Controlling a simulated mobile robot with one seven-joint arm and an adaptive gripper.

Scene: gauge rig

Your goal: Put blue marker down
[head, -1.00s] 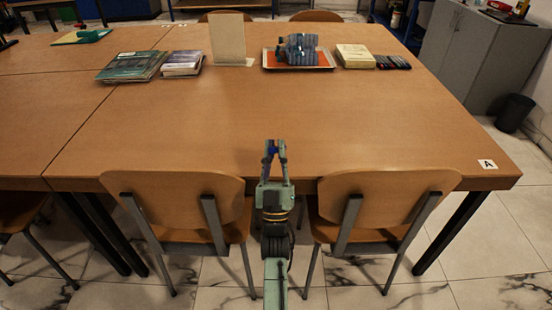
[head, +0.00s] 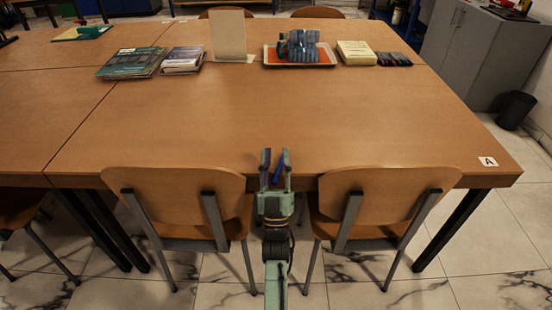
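The blue marker (head: 278,170) shows as a small tilted blue shape between the two fingers of my gripper (head: 276,155), at the near edge of the wooden table. My gripper is open, with its fingers apart and roughly parallel. The marker leans toward the right finger. I cannot tell whether it touches a finger or rests on anything. Its lower end is hidden by the gripper body.
The wooden table (head: 290,115) is clear in its middle. Books (head: 133,63), a tray (head: 268,65) with a bluish object, a yellowish block (head: 357,53) and dark markers (head: 394,59) stand at the back. Chairs (head: 178,195) (head: 385,190) flank my arm.

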